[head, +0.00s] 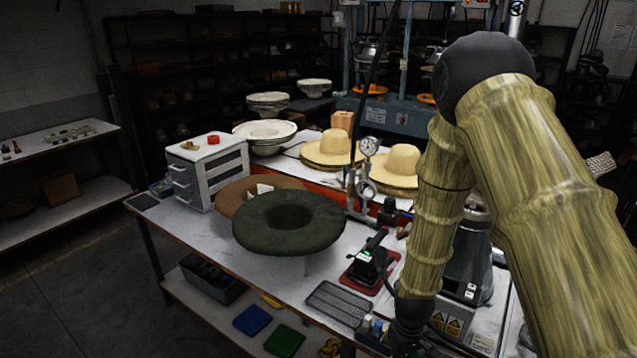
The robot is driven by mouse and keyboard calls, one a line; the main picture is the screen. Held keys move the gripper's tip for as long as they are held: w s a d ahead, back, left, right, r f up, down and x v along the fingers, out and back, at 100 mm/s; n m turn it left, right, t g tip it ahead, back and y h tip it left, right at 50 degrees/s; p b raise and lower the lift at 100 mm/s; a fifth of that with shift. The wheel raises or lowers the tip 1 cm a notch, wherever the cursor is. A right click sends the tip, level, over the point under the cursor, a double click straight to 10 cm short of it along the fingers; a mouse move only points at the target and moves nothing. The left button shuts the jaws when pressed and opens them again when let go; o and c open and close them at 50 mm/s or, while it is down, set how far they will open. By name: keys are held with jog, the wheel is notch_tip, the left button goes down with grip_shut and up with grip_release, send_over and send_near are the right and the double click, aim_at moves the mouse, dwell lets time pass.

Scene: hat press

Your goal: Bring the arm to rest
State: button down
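My arm has bark-patterned links and a dark elbow. It comes in from the right, bends high in the picture and runs down over the front of the workbench (215,240). Its dark wrist end reaches the bottom edge, right of a small box of coloured pieces (375,328). My gripper's fingers do not show, so I cannot see whether it holds anything. A dark green felt hat (325,222) lies on the bench to the left of the arm, with a brown one (232,196) partly behind it. Two straw hats (333,148) stand farther back.
A grey drawer unit (206,170) stands at the bench's left. A pressure gauge (369,146), a black device on a red base (368,262) and a metal machine (468,265) stand near the arm. A dark ribbed tray (339,303) lies at the front edge. Floor at left is clear.

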jog(key=s+f+m+b, duration=0.1)
jog(key=s+f, duration=0.5)
jog(key=s, duration=0.4)
jog(key=s+d+f+m+b, duration=0.1)
jog(key=s+f+m+b, duration=0.1)
jog(key=s+f, duration=0.4)
jog(key=s+f+m+b, duration=0.1)
jog(key=s+f, duration=0.6)
jog(key=s, duration=0.7)
jog(key=shift+s+d+m+b, duration=0.3)
jog(key=shift+d+b, duration=0.05)
jog(key=shift+b, duration=0.4)
